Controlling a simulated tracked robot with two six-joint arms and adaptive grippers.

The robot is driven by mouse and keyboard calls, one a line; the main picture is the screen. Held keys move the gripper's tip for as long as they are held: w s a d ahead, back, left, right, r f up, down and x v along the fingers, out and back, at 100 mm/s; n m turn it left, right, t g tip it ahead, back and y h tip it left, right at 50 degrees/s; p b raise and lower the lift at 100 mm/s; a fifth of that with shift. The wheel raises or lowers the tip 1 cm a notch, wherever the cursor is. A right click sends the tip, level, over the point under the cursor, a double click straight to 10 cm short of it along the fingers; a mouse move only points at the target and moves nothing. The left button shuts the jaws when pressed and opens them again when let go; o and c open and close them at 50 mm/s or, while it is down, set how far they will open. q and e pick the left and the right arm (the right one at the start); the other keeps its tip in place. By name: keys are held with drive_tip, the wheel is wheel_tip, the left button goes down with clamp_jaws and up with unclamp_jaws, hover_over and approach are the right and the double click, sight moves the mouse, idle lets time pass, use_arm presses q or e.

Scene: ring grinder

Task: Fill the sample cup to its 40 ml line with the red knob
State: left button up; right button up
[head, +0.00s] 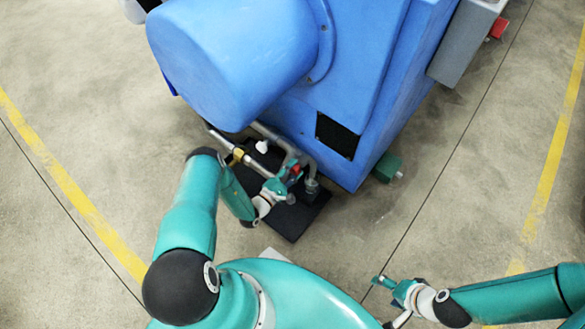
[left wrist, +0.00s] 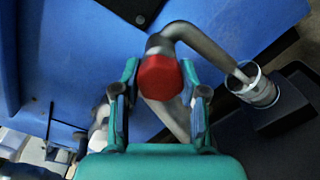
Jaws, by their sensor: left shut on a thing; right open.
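The red knob (left wrist: 160,77) sits on a grey bent pipe, between the two fingers of my left gripper (left wrist: 159,98) in the left wrist view. My left gripper (head: 288,183) is shut on the knob, which shows as a small red patch (head: 296,169) in the head view. The pipe's spout bends down to the sample cup (left wrist: 258,88), a small grey, open cup standing upright on a dark block. The cup also shows in the head view (head: 312,187). Its 40 ml line and fill level cannot be made out. My right gripper (head: 388,298) is open and empty, low over the floor.
The big blue grinder (head: 350,80) fills the top middle. A black base (head: 292,220) lies under the pipes. A yellow fitting (head: 238,155) and a green block (head: 386,167) are nearby. A grey box (head: 462,45) hangs at the right. The floor to the right is clear.

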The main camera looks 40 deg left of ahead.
use_arm(q)
drive_tip(key=shift+d+n, duration=0.15)
drive_tip(key=shift+n, duration=0.15)
drive_tip(key=shift+d+n, duration=0.1)
drive_tip(key=shift+n, duration=0.4)
drive_tip(key=n+b, duration=0.1)
drive_tip(key=n, duration=0.3)
drive_tip(key=shift+d, duration=0.1)
drive_tip(key=n+b, duration=0.1)
drive_tip(key=n, duration=0.3)
drive_tip(key=shift+n, duration=0.3)
drive_tip(key=shift+r+n+b, duration=0.15)
drive_tip(key=shift+n+b, duration=0.4)
drive_tip(key=shift+n, duration=1.25)
drive_tip(key=o, duration=1.2)
drive_tip(key=shift+a, duration=0.2)
drive_tip(key=shift+c, duration=0.2)
